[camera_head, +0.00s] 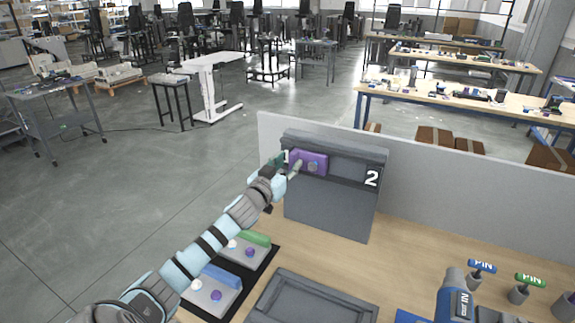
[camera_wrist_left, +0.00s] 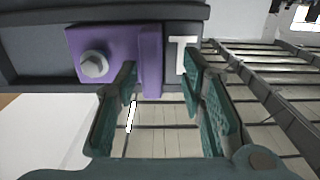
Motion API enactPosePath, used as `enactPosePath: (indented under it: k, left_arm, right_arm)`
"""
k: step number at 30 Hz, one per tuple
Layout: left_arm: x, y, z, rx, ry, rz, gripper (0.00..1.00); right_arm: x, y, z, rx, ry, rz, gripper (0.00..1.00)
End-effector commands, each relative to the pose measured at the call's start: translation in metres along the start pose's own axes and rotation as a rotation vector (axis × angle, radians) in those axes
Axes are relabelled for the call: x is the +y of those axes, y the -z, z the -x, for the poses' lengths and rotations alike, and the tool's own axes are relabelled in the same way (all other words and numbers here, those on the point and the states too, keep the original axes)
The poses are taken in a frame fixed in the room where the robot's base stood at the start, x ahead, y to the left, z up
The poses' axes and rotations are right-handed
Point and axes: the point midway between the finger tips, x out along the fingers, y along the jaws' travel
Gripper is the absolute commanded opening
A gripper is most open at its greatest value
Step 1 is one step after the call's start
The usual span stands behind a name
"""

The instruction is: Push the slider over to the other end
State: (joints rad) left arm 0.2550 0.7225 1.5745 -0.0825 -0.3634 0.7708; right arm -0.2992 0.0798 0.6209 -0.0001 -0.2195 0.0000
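The purple slider (camera_head: 310,162) sits at the left end of a slot in a dark grey upright panel (camera_head: 330,208), by the number 1. The number 2 marks the slot's right end. My left gripper (camera_head: 289,167) is at the slider's left end. In the left wrist view, the slider (camera_wrist_left: 100,58) shows a grey bolt head and a raised purple ridge. My left gripper's teal fingers (camera_wrist_left: 158,85) are apart, with the ridge in line with the gap between them. I cannot tell whether they touch it. My right gripper is not in view.
A light grey board (camera_head: 450,185) stands behind the panel. In front lie a black tray (camera_head: 262,262) with blocks, and a grey framed panel (camera_head: 310,300). A blue pin (camera_head: 482,267) and a green pin (camera_head: 530,280) stand at right. The slot right of the slider looks clear.

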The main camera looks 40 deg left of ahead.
Motion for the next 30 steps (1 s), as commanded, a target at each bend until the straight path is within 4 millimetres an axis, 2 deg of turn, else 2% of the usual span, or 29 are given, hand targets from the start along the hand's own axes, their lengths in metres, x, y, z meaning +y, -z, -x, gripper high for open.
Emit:
enactPosePath:
  k: [4,7,15,18,22,30]
  left_arm:
    - [0.000,-0.001,0.003,-0.001,-0.001,-0.002,0.37]
    - [-0.001,-0.002,0.016,-0.004,0.000,-0.007,0.37]
    - [-0.001,-0.003,0.089,-0.007,-0.005,-0.014,0.37]
    - [-0.004,-0.003,0.107,-0.008,0.003,-0.014,0.37]
    - [-0.003,-0.001,0.119,-0.002,0.000,-0.004,0.37]
    - [-0.003,-0.001,0.120,0.001,0.000,0.002,0.37]
  right_arm:
    - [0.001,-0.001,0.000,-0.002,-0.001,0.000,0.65]
    - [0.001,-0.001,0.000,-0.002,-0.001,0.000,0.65]
    - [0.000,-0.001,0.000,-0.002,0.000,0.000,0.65]
    - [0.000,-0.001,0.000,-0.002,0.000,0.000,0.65]
    - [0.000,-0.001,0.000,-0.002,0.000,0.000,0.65]
    - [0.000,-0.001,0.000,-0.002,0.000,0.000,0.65]
